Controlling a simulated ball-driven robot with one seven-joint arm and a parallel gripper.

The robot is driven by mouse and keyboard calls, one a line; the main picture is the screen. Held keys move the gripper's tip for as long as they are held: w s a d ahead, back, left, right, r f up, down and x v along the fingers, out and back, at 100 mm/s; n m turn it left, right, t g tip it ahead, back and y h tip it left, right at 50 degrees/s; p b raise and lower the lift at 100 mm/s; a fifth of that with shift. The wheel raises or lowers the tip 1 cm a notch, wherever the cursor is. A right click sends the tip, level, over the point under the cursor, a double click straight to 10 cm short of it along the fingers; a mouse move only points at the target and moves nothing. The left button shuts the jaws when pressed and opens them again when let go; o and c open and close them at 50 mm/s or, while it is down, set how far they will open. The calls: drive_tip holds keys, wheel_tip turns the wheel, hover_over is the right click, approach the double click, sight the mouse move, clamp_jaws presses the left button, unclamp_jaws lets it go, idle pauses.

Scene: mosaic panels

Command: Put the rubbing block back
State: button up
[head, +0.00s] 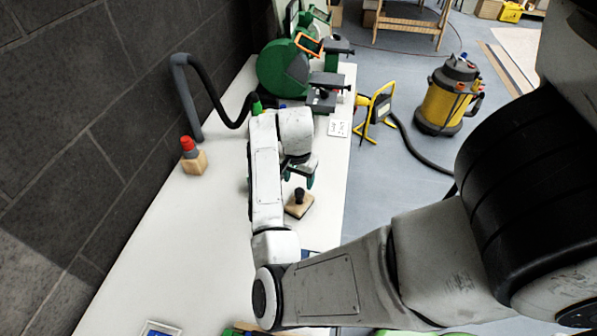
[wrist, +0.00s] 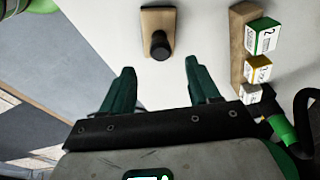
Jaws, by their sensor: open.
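The rubbing block, a flat wooden base (head: 300,208) with a black knob on top, lies on the white bench to the right of my arm in the head view. In the wrist view the rubbing block (wrist: 158,18) is at the top centre, its dark knob toward me. My gripper (wrist: 158,72) is open, with two green fingers apart and nothing between them. The block lies beyond the fingertips and is not touching them. In the head view my gripper (head: 299,180) is just above the block in the picture, partly hidden by my arm.
A wooden holder (wrist: 237,45) with small numbered boxes (wrist: 263,38) is right of the block in the wrist view. A red-capped bottle on a wooden block (head: 194,160) stands near the wall. A green machine (head: 283,70) is at the far end. A yellow vacuum (head: 446,97) stands on the floor.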

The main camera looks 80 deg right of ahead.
wheel_tip(320, 180, up, 5)
drive_tip(key=n+h, duration=0.2)
drive_tip(key=n, duration=0.2)
drive_tip(key=s+a+f+n+y, duration=0.1)
drive_tip(key=s+a+f+n, duration=0.1)
drive_tip(key=a+n, duration=0.3)
drive_tip(key=s+a+f+n+y, duration=0.1)
drive_tip(key=a+n, duration=0.4)
drive_tip(key=a, duration=0.8)
drive_tip(key=s+a+f+n+y, duration=0.1)
drive_tip(key=s+a+f+n, duration=0.2)
drive_tip(key=a, duration=0.6)
wheel_tip(320, 180, down, 2)
drive_tip(key=shift+s+f+n+t, duration=0.15)
drive_tip(key=shift+f+n+t, duration=0.2)
drive_tip(key=shift+n, duration=0.55)
